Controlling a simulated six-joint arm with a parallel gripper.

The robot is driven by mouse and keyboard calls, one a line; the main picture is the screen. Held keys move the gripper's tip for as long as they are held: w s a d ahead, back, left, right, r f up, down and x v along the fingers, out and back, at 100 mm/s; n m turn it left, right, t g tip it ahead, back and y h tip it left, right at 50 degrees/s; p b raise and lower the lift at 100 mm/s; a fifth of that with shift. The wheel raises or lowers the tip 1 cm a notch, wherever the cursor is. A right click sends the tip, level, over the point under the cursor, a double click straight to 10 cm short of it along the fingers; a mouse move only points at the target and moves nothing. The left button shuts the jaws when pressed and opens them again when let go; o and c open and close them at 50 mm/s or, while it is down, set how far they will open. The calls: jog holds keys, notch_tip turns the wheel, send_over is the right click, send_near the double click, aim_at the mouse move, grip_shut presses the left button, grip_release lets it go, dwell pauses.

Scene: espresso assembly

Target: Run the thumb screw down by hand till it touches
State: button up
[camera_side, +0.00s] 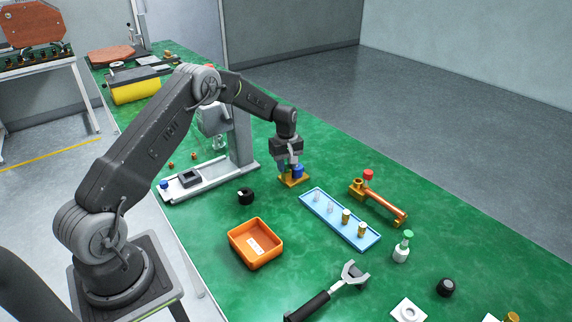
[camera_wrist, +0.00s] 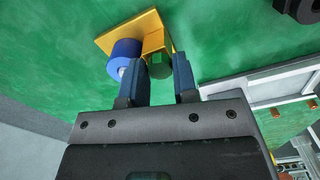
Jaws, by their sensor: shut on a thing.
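My gripper (camera_side: 288,166) reaches down to a small yellow fixture (camera_side: 290,182) on the green bench. A blue cylinder (camera_wrist: 122,52) with a pale end stands on the same fixture, beside the left finger. It also shows in the side view (camera_side: 298,172).
A blue tray (camera_side: 318,204) with small parts and an orange bin (camera_side: 256,259) lie nearby. A brass piece with a red knob (camera_side: 380,202) is to the right. A grey column stand (camera_side: 240,140) rises close behind on the left.

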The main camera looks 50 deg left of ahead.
jog(key=m, duration=1.3)
jog(key=shift+m, duration=0.4)
jog(key=m, duration=1.3)
jog(key=shift+m, duration=0.3)
jog(key=o, duration=0.7)
jog(key=shift+c, duration=0.2)
